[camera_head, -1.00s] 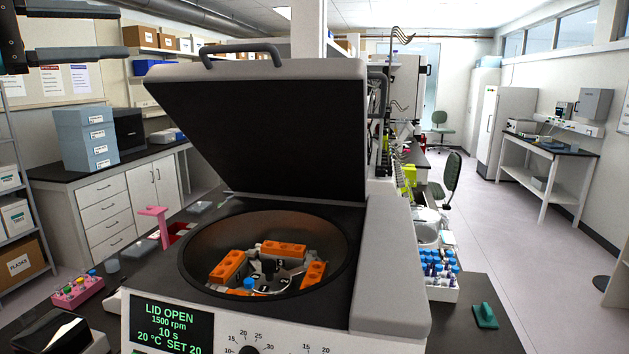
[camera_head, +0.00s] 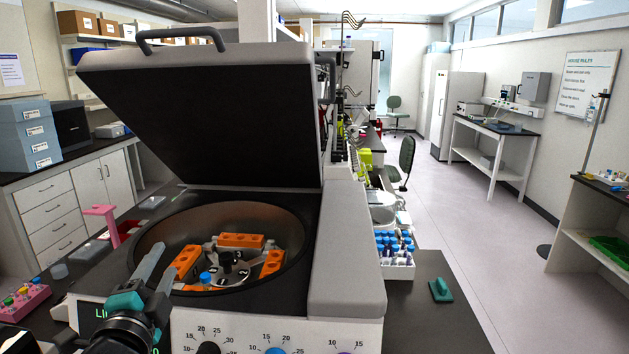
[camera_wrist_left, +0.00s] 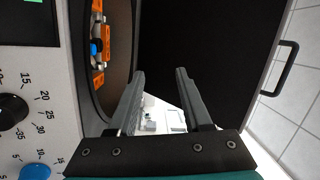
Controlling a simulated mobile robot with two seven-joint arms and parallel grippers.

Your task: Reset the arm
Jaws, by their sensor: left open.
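My left gripper (camera_head: 155,269) is in the lower left of the head view, in front of the centrifuge bowl's left front rim. It is open with nothing between its fingers. In the left wrist view the two grey fingers (camera_wrist_left: 158,88) stand apart, with the bowl to their left and the dark lid behind them. The centrifuge (camera_head: 347,250) has its lid (camera_head: 205,110) raised. Orange tube holders (camera_head: 241,240) sit on the rotor inside, and a blue-capped tube (camera_head: 205,277) is in the front holder. My right gripper is not in view.
A rack of blue-capped tubes (camera_head: 397,270) stands right of the centrifuge, beside a green block (camera_head: 441,290). A pink rack (camera_head: 22,303) with coloured caps is at the left edge. The dark bench front right (camera_head: 425,325) is mostly clear.

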